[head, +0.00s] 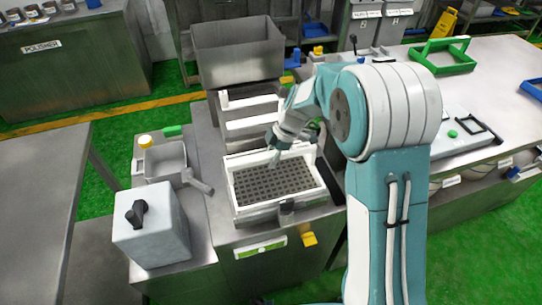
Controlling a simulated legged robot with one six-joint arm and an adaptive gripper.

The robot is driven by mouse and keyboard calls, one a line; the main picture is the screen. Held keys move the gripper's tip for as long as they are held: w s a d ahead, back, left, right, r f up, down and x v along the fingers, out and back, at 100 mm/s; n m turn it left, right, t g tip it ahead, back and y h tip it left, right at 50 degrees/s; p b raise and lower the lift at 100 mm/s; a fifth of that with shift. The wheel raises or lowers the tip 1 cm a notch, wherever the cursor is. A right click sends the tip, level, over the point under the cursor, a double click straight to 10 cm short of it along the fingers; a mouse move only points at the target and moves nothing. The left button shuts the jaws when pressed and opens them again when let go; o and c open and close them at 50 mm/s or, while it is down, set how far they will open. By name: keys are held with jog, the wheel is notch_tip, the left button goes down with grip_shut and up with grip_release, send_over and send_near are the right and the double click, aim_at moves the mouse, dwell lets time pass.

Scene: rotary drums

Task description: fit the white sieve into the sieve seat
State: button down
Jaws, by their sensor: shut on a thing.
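The white sieve (274,184) has a white rectangular frame around a dark perforated mesh. It lies over the metal sieve seat (262,214) at the front of the steel machine. It looks roughly level. I cannot tell whether its underside rests fully in the seat, since the frame hides the inside. My gripper (274,158) points down at the back edge of the sieve and is shut on it. The fingertips are small and partly blend with the white rim.
A white-framed rack (250,115) and a steel hopper (237,50) stand behind. A grey box with a black knob (150,225) is at left. A yellow latch (308,239) juts out at front right. A steel table with a green frame (443,57) stands at right.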

jog(key=shift+f, duration=0.5)
jog(key=shift+c, duration=1.7)
grip_release()
jog(key=v, duration=1.1)
jog(key=shift+w+d+r, duration=0.15)
jog(key=shift+d+r, duration=0.05)
jog(key=shift+r, duration=0.15)
